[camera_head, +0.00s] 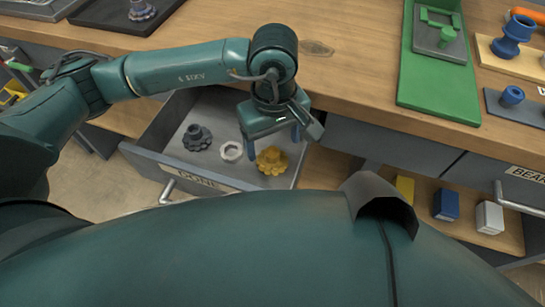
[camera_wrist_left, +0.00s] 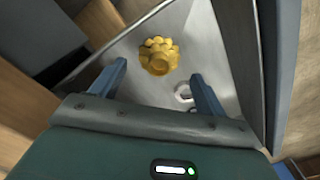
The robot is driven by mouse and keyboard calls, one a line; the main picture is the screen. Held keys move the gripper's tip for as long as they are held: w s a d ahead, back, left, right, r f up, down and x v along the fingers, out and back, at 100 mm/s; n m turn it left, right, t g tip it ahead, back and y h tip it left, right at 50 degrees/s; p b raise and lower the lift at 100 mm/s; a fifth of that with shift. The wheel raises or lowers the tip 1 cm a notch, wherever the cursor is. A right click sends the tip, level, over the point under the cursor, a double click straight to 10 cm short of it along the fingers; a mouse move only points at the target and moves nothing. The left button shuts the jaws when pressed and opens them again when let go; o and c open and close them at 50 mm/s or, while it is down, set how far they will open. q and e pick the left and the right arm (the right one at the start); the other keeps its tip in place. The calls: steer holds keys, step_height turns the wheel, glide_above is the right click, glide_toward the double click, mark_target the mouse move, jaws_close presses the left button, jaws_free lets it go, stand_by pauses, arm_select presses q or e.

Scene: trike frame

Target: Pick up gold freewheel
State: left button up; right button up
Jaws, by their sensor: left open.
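The gold freewheel (camera_head: 272,160) is a yellow toothed part lying in the open drawer, near its right side. It also shows in the left wrist view (camera_wrist_left: 158,56), beyond the fingertips and between their lines. My left gripper (camera_head: 273,143) is above the drawer, over the freewheel, with its fingers apart and nothing between them. Its two blue fingers also show in the left wrist view (camera_wrist_left: 161,80). The height of the fingertips above the freewheel is hard to tell. My right gripper is in neither view.
The drawer (camera_head: 215,184) also holds a dark grey toothed part (camera_head: 197,138) and a white ring (camera_head: 232,151) left of the freewheel. Its walls stand close around the parts. The wooden bench top (camera_head: 345,75) is behind, with a green board (camera_head: 407,85) at right.

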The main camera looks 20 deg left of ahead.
arm_select(q)
steer(key=f, duration=0.4)
steer(key=shift+w+a+f, duration=0.2)
steer(key=shift+f, duration=0.15)
steer(key=c, duration=1.3)
